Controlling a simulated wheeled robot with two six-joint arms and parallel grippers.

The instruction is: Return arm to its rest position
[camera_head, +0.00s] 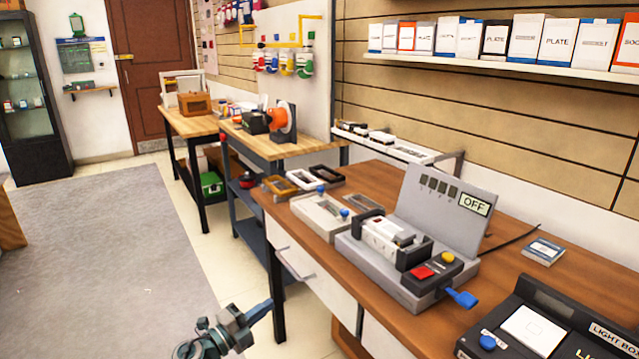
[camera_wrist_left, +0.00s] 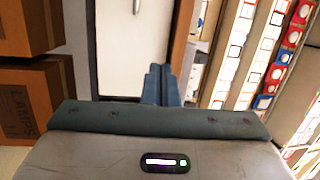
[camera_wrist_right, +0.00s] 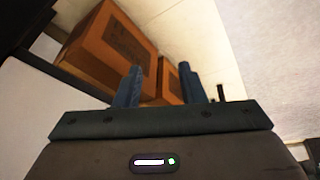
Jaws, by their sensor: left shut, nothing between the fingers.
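My left gripper (camera_head: 260,311) shows at the bottom of the head view, in front of the workbench and below its top. In the left wrist view its blue fingers (camera_wrist_left: 160,84) are together with nothing between them. A pale panel lies beyond them. My right gripper (camera_wrist_right: 158,82) shows only in the right wrist view. Its two blue fingers stand apart and no thing is held between them. Cardboard boxes (camera_wrist_right: 112,46) lie beyond those fingers.
The wooden workbench (camera_head: 392,177) carries a grey device with an OFF display (camera_head: 473,205) and a black light box (camera_head: 560,300). Open grey floor (camera_head: 100,270) is at the left. More cardboard boxes (camera_wrist_left: 28,97) stand at the left of the left wrist view.

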